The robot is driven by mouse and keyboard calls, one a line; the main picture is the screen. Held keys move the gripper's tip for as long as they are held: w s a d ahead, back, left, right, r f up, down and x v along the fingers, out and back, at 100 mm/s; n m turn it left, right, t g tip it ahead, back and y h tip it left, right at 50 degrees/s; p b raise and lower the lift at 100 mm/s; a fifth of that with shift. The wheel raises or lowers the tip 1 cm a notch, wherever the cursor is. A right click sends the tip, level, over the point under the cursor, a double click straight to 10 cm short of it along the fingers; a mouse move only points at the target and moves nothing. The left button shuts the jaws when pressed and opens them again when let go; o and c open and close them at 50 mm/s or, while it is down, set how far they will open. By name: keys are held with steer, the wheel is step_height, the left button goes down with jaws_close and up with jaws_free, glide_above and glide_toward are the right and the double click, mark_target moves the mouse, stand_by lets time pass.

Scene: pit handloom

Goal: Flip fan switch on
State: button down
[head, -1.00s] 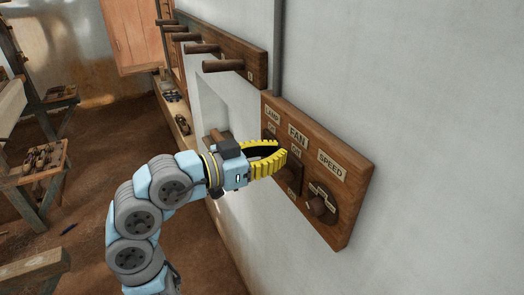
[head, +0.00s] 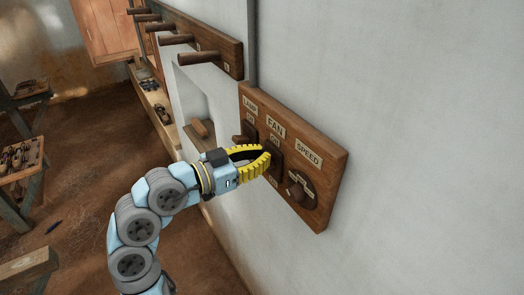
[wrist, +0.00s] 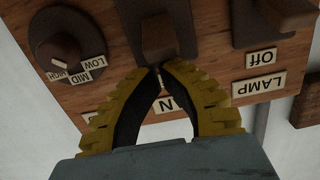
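The fan switch is a dark lever under the FAN label (head: 276,127) on a wooden switch board (head: 325,215) on the wall. In the head view my gripper (head: 267,156) partly covers it. In the wrist view, which is upside down, the fan lever (wrist: 157,32) stands just beyond the fingertips. My yellow ribbed gripper (wrist: 158,68) has its fingertips together with nothing seen between them. The tips are at or very near the lever; I cannot tell whether they touch. The lever's position is not clear.
The lamp switch (head: 246,132) is left of the fan switch, and the speed knob (head: 298,192) is right of it; the knob also shows in the wrist view (wrist: 58,42). A peg rail (head: 228,55) is on the wall up left. A recessed shelf (head: 202,150) lies left of the board.

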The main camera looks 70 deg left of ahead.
steer(key=shift+f+b, duration=0.1)
steer(key=shift+b, duration=0.25)
steer(key=shift+f+b, duration=0.15)
steer(key=shift+b, duration=0.25)
steer(key=shift+s+t, duration=0.1)
steer(key=shift+t, duration=0.2)
